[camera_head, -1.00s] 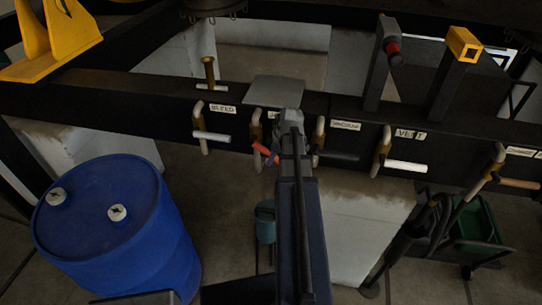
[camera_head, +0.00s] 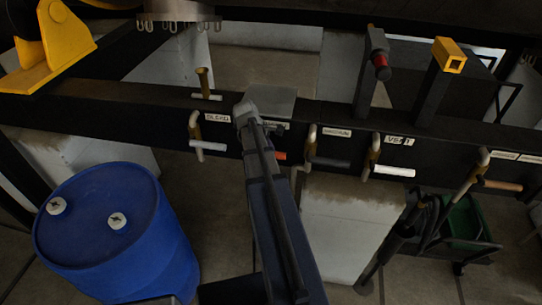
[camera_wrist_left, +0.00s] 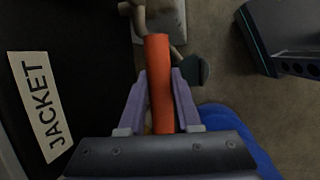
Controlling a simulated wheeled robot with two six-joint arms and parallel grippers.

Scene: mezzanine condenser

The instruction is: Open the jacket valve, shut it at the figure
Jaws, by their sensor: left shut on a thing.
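The jacket valve's orange handle (camera_wrist_left: 158,62) stands between the two purple fingers of my left gripper (camera_wrist_left: 160,88), which is shut on it in the wrist view. The white JACKET label (camera_wrist_left: 40,105) is on the dark beam to the left. In the head view a short piece of the orange handle (camera_head: 281,156) shows just right of my left arm, roughly level. My arm hides the rest of the valve, the gripper's fingers and part of its label. A grey plate (camera_head: 271,101) juts out above this valve; its face is not visible. My right gripper is not in view.
Other valves line the beam: one with a white handle under the BLEED label (camera_head: 217,117), a black handle (camera_head: 329,162), a white handle (camera_head: 394,171) by VENT and a tan handle (camera_head: 503,185). A blue drum (camera_head: 115,235) stands lower left, a green cart (camera_head: 465,222) lower right.

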